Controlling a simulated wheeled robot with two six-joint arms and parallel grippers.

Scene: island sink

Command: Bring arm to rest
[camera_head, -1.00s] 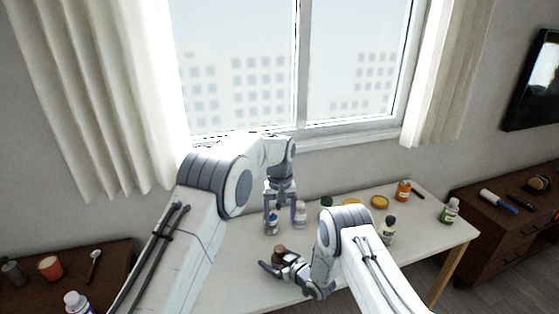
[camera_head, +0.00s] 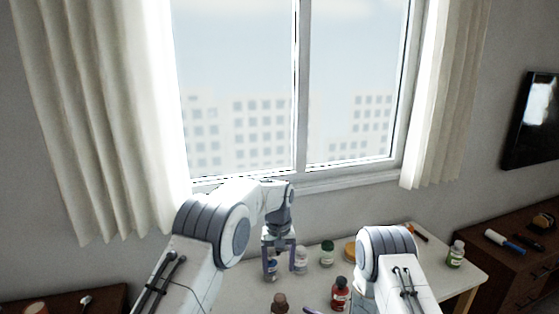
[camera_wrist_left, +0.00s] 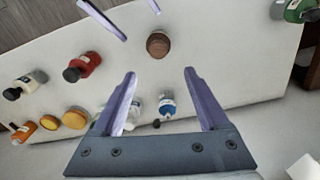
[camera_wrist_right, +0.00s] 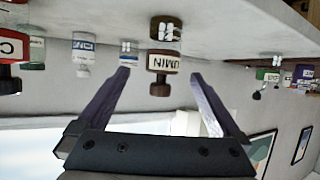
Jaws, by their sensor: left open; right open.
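My left gripper (camera_head: 279,243) is open and points down over the white table, with two small white bottles near its fingers. In the left wrist view a bottle with a blue label (camera_wrist_left: 167,105) shows between its open fingers (camera_wrist_left: 160,75). A brown-capped jar (camera_wrist_left: 158,45) stands apart ahead of them; it is also in the head view (camera_head: 280,302). My right gripper is mostly below the head view, only a purple fingertip showing. In the right wrist view its fingers (camera_wrist_right: 160,78) are open, with an upside-down-looking labelled jar (camera_wrist_right: 164,55) ahead, apparently not gripped.
A red bottle (camera_head: 340,293), a green-capped bottle (camera_head: 327,253) and a yellow-lidded jar (camera_head: 350,250) stand on the table. Another bottle (camera_head: 455,254) is at its right end. The window and curtains (camera_head: 95,120) rise behind. A brown cabinet (camera_head: 525,262) stands at right.

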